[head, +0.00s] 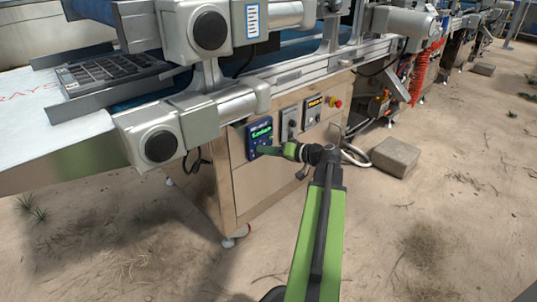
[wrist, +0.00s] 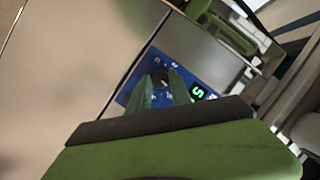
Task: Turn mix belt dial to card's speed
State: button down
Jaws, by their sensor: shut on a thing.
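A blue control panel (head: 252,130) with a lit green display is on the front of the tan cabinet. It also shows in the wrist view (wrist: 131,86), tilted, with part of the green display (wrist: 198,92) at right. A small dark round dial (wrist: 160,77) sits on its face. My gripper (head: 268,150) reaches the panel's lower part from the right. In the wrist view its two green fingers (wrist: 160,88) are on either side of the dial, shut on it. The fingers hide parts of the panel. A white card with blue edges (head: 252,20) hangs above; its text is too small to read.
A grey switch box (head: 289,122) and a box with an amber display (head: 313,109) are right of the panel. A red stop button (head: 335,102) is beyond them. A roller housing (head: 160,140) juts out at left. A concrete block (head: 396,157) lies on the sandy ground.

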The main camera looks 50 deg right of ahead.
jog(key=shift+f+m+t+y+b, duration=0.25)
jog(key=shift+m+t+y+b, duration=0.2)
jog(key=shift+m+b, duration=0.75)
jog(key=c, duration=1.2)
grip_release()
jog(key=shift+r, duration=0.1)
jog(key=shift+o, duration=0.2)
jog(key=shift+s, duration=0.1)
jog(key=p+v, duration=0.2)
jog(key=v, duration=1.5)
jog(key=shift+d+p, duration=0.25)
jog(key=shift+p, duration=0.15)
